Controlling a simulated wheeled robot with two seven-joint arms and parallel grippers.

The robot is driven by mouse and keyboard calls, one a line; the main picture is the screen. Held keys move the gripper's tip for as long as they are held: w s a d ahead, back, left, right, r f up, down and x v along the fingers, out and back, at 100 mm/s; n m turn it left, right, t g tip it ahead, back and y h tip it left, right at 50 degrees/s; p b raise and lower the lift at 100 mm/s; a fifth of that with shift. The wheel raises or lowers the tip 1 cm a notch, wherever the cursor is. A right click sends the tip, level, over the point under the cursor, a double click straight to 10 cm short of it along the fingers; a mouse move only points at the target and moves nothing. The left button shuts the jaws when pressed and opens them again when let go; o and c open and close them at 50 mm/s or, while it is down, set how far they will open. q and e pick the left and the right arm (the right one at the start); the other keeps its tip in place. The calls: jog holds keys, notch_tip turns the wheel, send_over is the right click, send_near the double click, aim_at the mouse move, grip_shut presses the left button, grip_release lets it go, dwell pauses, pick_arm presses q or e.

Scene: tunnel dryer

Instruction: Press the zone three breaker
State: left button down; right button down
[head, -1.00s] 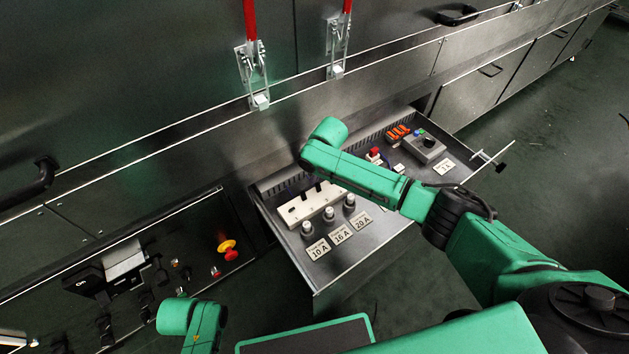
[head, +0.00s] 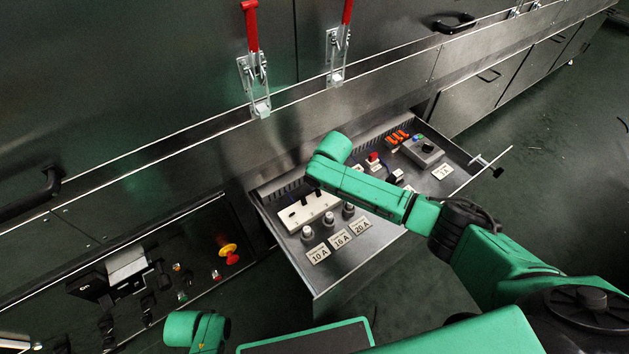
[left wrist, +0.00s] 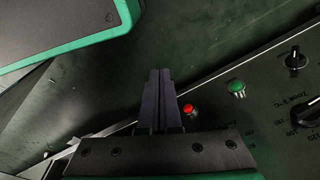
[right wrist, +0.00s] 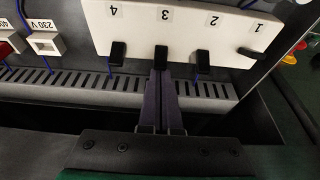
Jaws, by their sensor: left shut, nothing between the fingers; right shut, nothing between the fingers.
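The white breaker block (right wrist: 185,25) fills the top of the right wrist view, its numbers upside down. Its number 3 breaker (right wrist: 161,57) is a black toggle with a blue wire below it. My right gripper (right wrist: 161,73) is shut and empty, its tips right at the lower end of toggle 3; I cannot tell whether they touch. My left gripper (left wrist: 160,72) is shut and empty, beside a panel with a red button (left wrist: 189,108).
Breakers 4 (right wrist: 118,53) and 2 (right wrist: 203,58) flank number 3. Breaker 1 (right wrist: 249,53) lies sideways. A slotted grey duct (right wrist: 100,90) runs along the block. Fuse holders (head: 329,219) and a grey control box (head: 423,150) share the drawer.

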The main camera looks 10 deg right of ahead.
aim_at(317, 189)
jog(key=shift+s+d+r+t+p, duration=0.1)
jog(key=shift+s+t+p, duration=0.2)
jog(key=shift+p, duration=0.4)
jog(key=shift+s+d+t+y+p, duration=0.25)
jog(key=shift+s+t+y+p, duration=0.4)
jog(key=shift+t+p, duration=0.5)
jog(key=shift+s+t, duration=0.2)
jog(key=shift+t, duration=0.05)
jog(key=shift+s+d+t+y, duration=0.15)
jog(key=shift+s+t+y, duration=0.1)
jog(key=shift+t, duration=0.65)
jog(key=shift+w+r, duration=0.1)
jog(key=shift+d+r, duration=0.1)
jog(key=shift+s+d+r+p, duration=0.2)
jog(key=shift+s+r+p, duration=0.1)
jog(key=shift+s+p, duration=0.5)
pick_arm(q)
jog(key=s+a+f, duration=0.2)
jog(key=s+f, duration=0.1)
jog(key=s, duration=0.2)
jog(key=shift+s+f, duration=0.25)
jog(key=shift+s, duration=0.1)
pick_arm(e)
jog(key=shift+w, duration=0.15)
